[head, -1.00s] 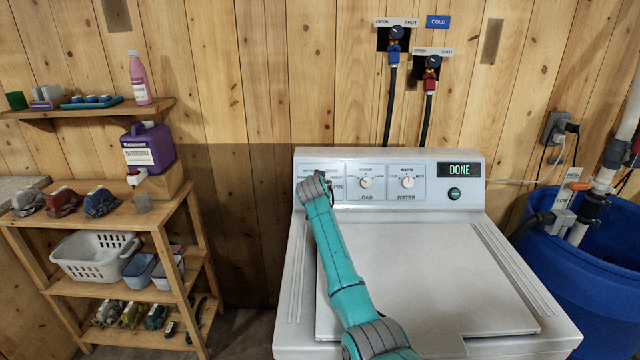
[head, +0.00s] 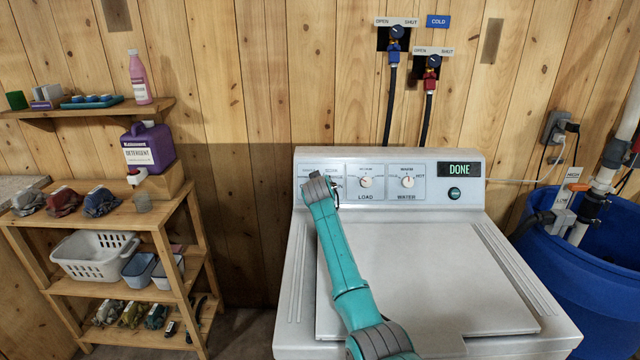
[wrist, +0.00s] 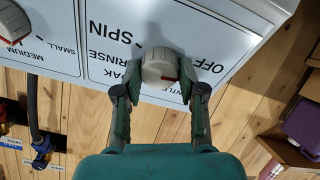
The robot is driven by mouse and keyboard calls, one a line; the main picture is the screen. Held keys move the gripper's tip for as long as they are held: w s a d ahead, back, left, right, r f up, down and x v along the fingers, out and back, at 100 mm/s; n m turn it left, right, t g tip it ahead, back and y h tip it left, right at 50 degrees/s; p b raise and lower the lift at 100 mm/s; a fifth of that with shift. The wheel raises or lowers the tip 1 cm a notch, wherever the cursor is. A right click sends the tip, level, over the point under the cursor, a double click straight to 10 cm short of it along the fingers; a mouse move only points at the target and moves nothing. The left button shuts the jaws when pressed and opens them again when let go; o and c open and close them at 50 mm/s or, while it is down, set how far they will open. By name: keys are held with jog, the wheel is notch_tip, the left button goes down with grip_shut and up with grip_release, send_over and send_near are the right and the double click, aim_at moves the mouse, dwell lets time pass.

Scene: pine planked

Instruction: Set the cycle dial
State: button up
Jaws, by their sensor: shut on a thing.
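The cycle dial (wrist: 160,62) is a pale round knob with a red mark, on the white panel at the left end of the washer's console. In the wrist view, my gripper (wrist: 159,70) has a finger on each side of the dial and is shut on it. The printed words OFF, SPIN and RINSE show around it; other labels are partly covered by the fingers. The red mark is on the dial's side nearest my gripper. In the head view my arm hides the dial and most of my gripper.
The load dial (head: 365,182) and water dial (head: 407,182) sit to the right, before a DONE display (head: 460,169) and a green button (head: 455,194). The washer lid (head: 430,270) is closed. A wooden shelf unit (head: 165,240) stands left, a blue barrel (head: 595,270) right.

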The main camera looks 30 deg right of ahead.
jog(key=shift+n, duration=1.3)
jog(key=o, duration=1.1)
jog(key=shift+o, duration=0.2)
jog(key=shift+r, duration=0.1)
notch_tip(320, 180, up, 10)
